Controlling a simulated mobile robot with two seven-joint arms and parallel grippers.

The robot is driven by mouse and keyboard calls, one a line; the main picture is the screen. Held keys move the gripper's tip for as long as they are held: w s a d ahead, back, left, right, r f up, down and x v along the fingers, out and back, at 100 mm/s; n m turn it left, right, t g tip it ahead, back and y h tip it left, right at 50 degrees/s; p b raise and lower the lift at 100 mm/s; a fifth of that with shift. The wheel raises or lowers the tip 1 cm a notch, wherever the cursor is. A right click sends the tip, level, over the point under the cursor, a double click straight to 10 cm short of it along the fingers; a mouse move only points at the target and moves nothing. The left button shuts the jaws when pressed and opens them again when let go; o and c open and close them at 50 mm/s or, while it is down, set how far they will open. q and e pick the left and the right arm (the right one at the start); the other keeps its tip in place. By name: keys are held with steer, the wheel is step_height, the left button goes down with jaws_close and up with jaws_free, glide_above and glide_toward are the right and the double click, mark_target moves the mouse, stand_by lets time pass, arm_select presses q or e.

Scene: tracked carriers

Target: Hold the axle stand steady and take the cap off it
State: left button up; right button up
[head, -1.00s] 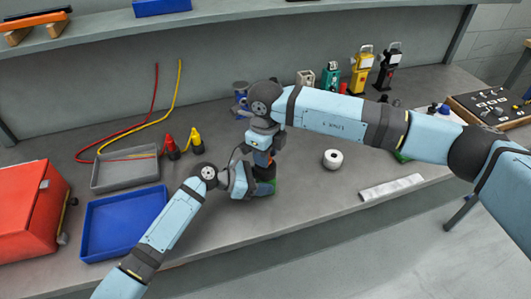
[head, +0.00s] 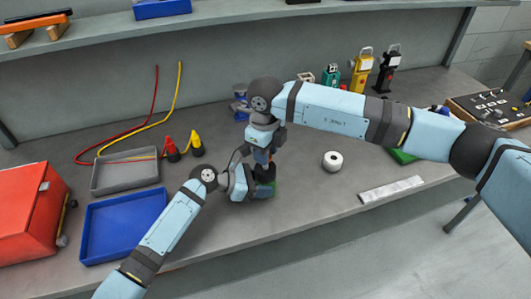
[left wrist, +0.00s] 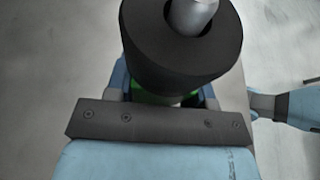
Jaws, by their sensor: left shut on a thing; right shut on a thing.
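The axle stand (left wrist: 185,75) shows in the left wrist view as a thick dark round body with a grey metal rod rising from its middle. Green shows low on it, between my left jaws. In the head view its dark body (head: 265,173) stands on the bench, mostly hidden by my arms. My left gripper (head: 262,190) is shut on it low down, from the left. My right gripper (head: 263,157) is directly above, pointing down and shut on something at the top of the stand. The cap is hidden there; I cannot tell whether it is seated or lifted.
A blue tray (head: 88,246), a grey tray (head: 97,183) and a red box (head: 28,225) are on the left. A white roll (head: 332,161) and a pale flat strip (head: 391,190) lie to the right. The bench front edge is close.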

steer(key=shift+r, duration=0.3)
steer(key=shift+r, duration=2)
arm_select(q)
steer(key=o, duration=1.3)
steer(key=shift+o, duration=0.2)
